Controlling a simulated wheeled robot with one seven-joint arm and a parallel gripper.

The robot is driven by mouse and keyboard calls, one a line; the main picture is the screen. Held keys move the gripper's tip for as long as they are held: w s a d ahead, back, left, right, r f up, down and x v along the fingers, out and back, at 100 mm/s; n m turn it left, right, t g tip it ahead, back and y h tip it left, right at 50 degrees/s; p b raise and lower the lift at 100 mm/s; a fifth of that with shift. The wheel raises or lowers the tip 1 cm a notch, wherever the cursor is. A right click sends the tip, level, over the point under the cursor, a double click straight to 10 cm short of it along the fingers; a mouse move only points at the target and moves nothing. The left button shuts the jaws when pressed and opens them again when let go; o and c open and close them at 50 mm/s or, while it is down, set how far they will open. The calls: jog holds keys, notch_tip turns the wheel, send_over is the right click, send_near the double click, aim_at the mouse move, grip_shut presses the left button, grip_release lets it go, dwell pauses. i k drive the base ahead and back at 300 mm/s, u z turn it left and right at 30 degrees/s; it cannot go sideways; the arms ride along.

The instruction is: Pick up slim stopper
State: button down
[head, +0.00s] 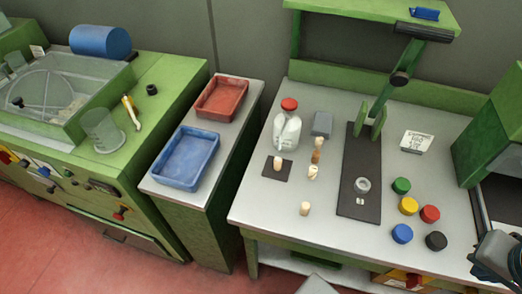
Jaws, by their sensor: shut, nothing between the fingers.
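Several small cork stoppers stand on the grey workbench (262,205). One pale stopper (278,163) is on a small dark square mat (268,172). A brown stopper (316,156) has a pale stopper (319,142) just behind it and another pale one (312,172) in front. One more pale stopper (305,208) stands alone nearer the front edge. I cannot tell for sure which is the slim one. My gripper (482,268) is at the lower right edge, partly cut off, shut and empty, far from the stoppers.
A red-capped bottle (287,130) and grey block (322,124) stand behind the stoppers. A dark strip (357,200) bears a glass jar (362,185) and green uprights. Several coloured caps (409,205) lie right. A blue tray (186,158) and red tray (222,98) are left.

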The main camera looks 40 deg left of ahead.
aim_at(277, 165)
jog(key=u, duration=1.35)
jog(key=k, duration=1.1)
jog(key=u, duration=0.5)
jog(key=i, duration=1.35)
jog(key=z, duration=0.3)
